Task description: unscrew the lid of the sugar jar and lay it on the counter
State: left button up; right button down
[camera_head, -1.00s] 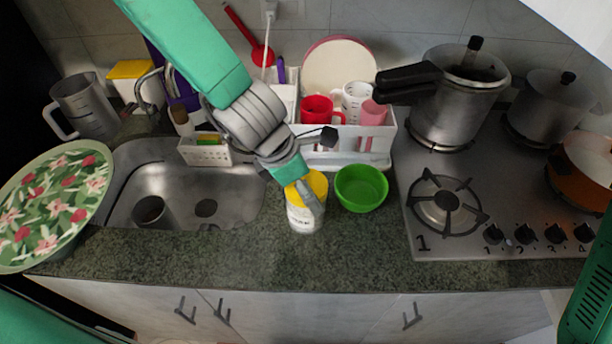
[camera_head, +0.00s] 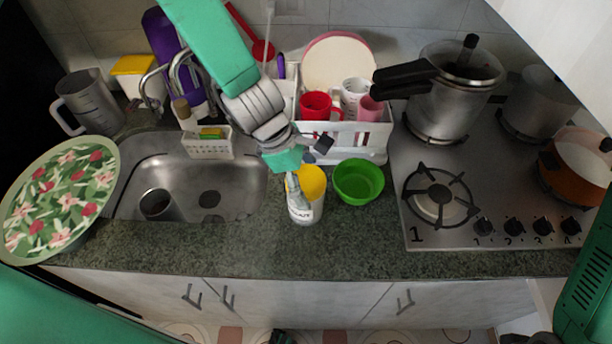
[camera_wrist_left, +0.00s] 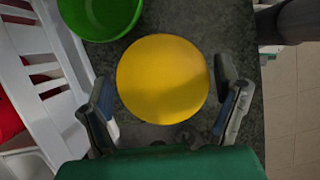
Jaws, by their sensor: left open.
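The sugar jar (camera_head: 306,210) stands upright on the counter, a white jar with a yellow lid (camera_head: 314,181) on top. The lid fills the middle of the left wrist view (camera_wrist_left: 163,78) as a yellow disc. My left gripper (camera_head: 298,192) is above the jar, pointing down, and hides part of the lid. In the left wrist view its two fingers (camera_wrist_left: 165,112) are open, one on each side of the lid. Gaps show between the lid and both fingers. My right gripper is not in view.
A green bowl (camera_head: 358,182) stands just right of the jar. A white dish rack (camera_head: 345,145) with cups is behind it. The sink (camera_head: 240,183) is to the left and the stove (camera_head: 470,205) to the right. The counter front (camera_head: 230,252) is clear.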

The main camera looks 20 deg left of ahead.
pick_arm(q)
jog(key=c, duration=1)
jog(key=n+t+b, duration=0.1)
jog(key=n+b, duration=0.1)
jog(key=shift+f+n, duration=0.1)
jog(key=shift+n, duration=0.3)
jog(key=n+b, duration=0.2)
jog(key=b, duration=0.1)
jog(key=n+t+y+b, duration=0.1)
jog(key=n+b, duration=0.1)
jog(key=n, duration=0.1)
jog(key=shift+t+y+b, duration=0.3)
jog(key=shift+b, duration=0.1)
jog(key=shift+a+n+b, duration=0.1)
jog(key=shift+n+b, duration=0.25)
jog(key=shift+n, duration=0.35)
